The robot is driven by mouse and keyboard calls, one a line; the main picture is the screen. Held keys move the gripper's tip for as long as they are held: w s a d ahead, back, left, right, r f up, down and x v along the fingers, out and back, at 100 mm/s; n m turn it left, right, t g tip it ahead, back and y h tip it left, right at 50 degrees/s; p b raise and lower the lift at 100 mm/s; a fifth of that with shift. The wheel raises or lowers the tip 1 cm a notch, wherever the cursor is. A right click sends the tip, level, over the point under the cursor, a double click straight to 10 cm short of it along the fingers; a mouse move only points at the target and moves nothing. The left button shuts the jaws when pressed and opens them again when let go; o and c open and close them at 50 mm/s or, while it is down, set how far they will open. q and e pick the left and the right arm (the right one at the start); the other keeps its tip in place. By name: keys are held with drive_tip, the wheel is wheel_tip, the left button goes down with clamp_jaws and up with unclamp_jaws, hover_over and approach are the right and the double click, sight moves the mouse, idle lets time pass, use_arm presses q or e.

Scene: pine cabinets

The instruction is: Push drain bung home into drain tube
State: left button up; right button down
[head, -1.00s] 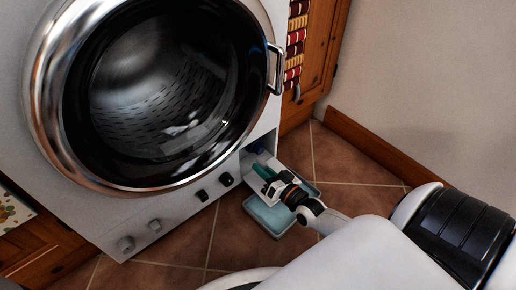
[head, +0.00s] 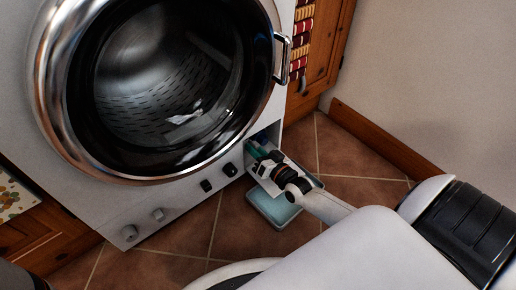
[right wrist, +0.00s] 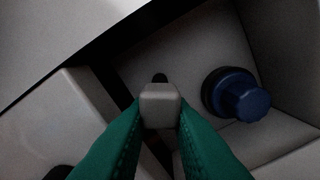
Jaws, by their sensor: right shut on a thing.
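My right gripper (head: 255,150) reaches into the open compartment at the lower right of the white washing machine (head: 185,188). In the right wrist view its two green fingers (right wrist: 160,112) are shut on a small light-grey block, which I take to be the drain bung (right wrist: 160,106). A dark rounded piece (right wrist: 160,78) shows just beyond the block. I cannot tell whether it is the drain tube's end or part of the bung, nor whether the two touch. My left gripper is not in view.
A blue knobbed cap (right wrist: 240,96) sits on the compartment's back wall, right of the fingers. A pale blue tray (head: 270,209) lies on the tiled floor below my wrist. The compartment's walls are close around the fingers. A wooden cabinet (head: 322,70) stands right of the machine.

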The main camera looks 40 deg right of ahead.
drive_tip(key=shift+w, duration=0.8)
idle(0.5)
drive_tip(key=shift+w+a+b, duration=0.1)
drive_tip(key=shift+w+b, duration=0.25)
drive_tip(key=shift+w, duration=0.15)
drive_tip(key=c, duration=1.2)
unclamp_jaws()
drive_tip(key=shift+c, duration=0.2)
